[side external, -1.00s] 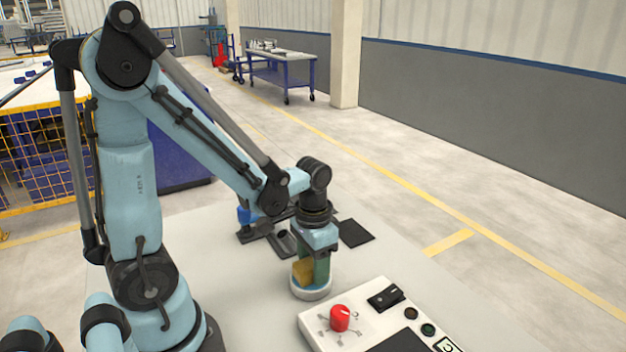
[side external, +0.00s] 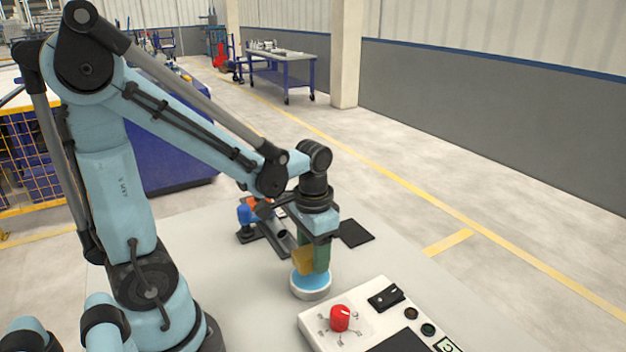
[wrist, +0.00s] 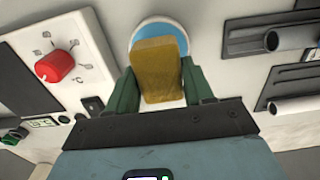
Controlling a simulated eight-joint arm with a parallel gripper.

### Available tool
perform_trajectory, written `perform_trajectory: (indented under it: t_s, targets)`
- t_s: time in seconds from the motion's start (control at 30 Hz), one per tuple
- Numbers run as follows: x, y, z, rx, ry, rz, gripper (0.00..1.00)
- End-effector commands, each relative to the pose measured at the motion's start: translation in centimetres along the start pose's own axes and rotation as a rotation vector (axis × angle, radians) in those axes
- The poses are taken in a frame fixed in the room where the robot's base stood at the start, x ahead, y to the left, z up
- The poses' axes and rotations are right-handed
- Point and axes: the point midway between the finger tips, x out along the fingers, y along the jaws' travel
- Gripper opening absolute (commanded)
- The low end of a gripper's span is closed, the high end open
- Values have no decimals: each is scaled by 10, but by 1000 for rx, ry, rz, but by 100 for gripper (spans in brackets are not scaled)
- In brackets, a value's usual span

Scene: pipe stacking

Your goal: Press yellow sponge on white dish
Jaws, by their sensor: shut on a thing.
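The yellow sponge (side external: 303,262) is held between the green fingers of my gripper (side external: 316,262). In the wrist view the sponge (wrist: 158,70) sits between the two fingers of my gripper (wrist: 160,85). The white dish (side external: 310,292) stands on the table below, with a blue inner surface. The sponge is above the dish, and blue shows beneath it in the side view. In the wrist view the sponge hides much of the dish (wrist: 137,33).
A white control panel (side external: 318,319) with a red knob (side external: 340,318) stands in front of the dish. Dark holders with pipes (side external: 277,236) and a blue part (side external: 244,214) lie behind it. A flat black square (side external: 356,233) lies at the back right.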

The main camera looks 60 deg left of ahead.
Motion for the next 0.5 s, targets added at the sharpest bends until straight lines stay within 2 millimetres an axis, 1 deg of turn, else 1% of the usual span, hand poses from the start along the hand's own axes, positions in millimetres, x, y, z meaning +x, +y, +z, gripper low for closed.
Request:
perform_trajectory:
  t_s: [0.2, 0.5]
  targets:
    - [-16, 0, 0, 0, 0, 0, 27]
    - [-36, 0, 0, 0, 0, 0, 27]
